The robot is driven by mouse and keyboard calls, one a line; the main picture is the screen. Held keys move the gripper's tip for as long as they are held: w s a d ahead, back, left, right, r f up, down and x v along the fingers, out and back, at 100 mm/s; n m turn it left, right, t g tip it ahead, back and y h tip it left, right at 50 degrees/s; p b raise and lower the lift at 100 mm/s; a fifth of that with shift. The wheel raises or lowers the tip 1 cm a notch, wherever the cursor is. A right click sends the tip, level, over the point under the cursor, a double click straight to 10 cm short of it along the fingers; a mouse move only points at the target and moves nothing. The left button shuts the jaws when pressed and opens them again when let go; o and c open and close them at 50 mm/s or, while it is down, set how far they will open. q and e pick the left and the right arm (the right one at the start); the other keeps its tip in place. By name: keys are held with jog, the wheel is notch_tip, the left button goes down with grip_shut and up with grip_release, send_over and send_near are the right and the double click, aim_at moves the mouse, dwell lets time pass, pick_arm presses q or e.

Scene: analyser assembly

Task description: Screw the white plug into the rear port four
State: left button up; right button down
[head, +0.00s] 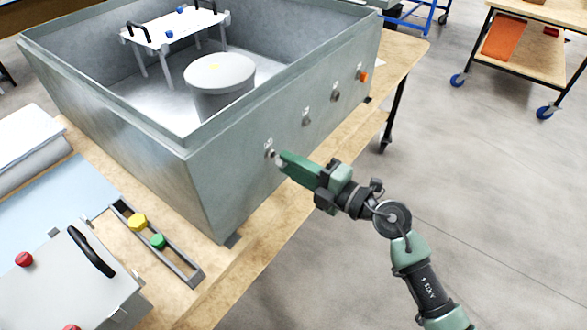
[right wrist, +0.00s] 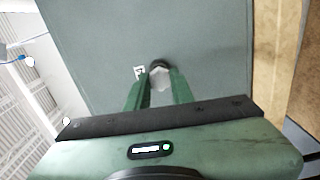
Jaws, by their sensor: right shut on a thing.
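My right gripper (head: 281,160) is at the wall of the large grey box (head: 230,165), at the port (head: 269,154) closest to the box's near corner. In the right wrist view its two green fingers (right wrist: 160,88) are shut on the white plug (right wrist: 160,77). The plug points at the dark port ring (right wrist: 157,64), with its front end at or in the ring; I cannot tell how deep it sits. A small label beside the port is too small to read surely. My left gripper is not in view.
Farther along the same wall are two dark ports (head: 306,119) and an orange plug (head: 362,76). A rack (head: 180,268) on the wooden table holds a yellow plug (head: 137,222) and a green plug (head: 158,241). The floor right of the table is clear around my arm.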

jog(key=shift+n, duration=0.4)
jog(key=shift+p, duration=1)
dwell(0.8)
jog(key=shift+w+a+p, duration=0.45)
jog(key=shift+a+p, duration=0.05)
dwell(1.2)
